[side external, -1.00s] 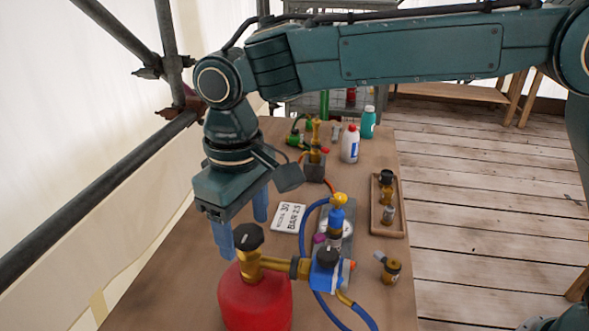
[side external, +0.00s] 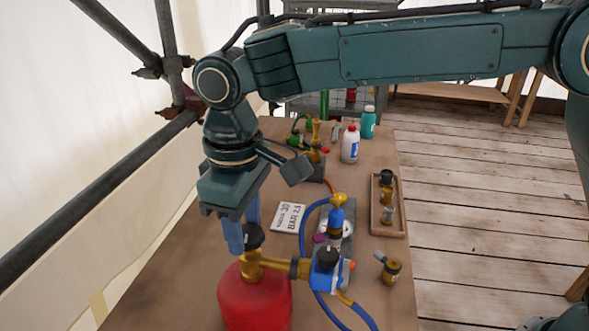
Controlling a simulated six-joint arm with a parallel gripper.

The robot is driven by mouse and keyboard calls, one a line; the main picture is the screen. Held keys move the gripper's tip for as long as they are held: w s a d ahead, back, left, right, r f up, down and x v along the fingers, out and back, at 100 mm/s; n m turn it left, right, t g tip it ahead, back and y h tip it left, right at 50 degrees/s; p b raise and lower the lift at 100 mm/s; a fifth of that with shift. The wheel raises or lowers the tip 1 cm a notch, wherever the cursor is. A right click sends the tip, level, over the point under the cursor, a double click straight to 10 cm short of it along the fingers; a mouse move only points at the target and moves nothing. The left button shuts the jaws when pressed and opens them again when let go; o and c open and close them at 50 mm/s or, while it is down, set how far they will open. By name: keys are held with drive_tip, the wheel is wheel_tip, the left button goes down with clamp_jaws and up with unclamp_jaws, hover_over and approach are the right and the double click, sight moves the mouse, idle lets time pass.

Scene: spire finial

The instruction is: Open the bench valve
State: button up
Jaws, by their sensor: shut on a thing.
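A red gas cylinder (side external: 256,300) stands at the front of the bench. A brass valve (side external: 251,268) with a black knob (side external: 255,240) sits on its top. My gripper (side external: 243,236) points down with its two blue fingers at this knob and is shut on it. The near finger covers the knob's left side, and the far finger is partly hidden behind. A brass pipe runs right from the valve to a blue regulator (side external: 326,278) with its own black knob (side external: 327,257).
A blue hose (side external: 305,235) loops beside the regulator. A small blue torch (side external: 337,215) stands behind it. A wooden tray (side external: 403,222) with brass fittings and a loose fitting (side external: 391,271) are at right. A printed card (side external: 288,217) lies behind the cylinder; bottles (side external: 350,145) stand at the back.

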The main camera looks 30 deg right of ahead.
sight(245, 234)
drive_tip(key=n, duration=1)
drive_tip(key=shift+s+a, duration=0.1)
drive_tip(key=shift+s, duration=0.05)
idle(0.4)
drive_tip(key=o, duration=1)
drive_tip(key=shift+r, duration=0.15)
wheel_tip(245, 234, up, 14)
drive_tip(key=shift+f, duration=0.25)
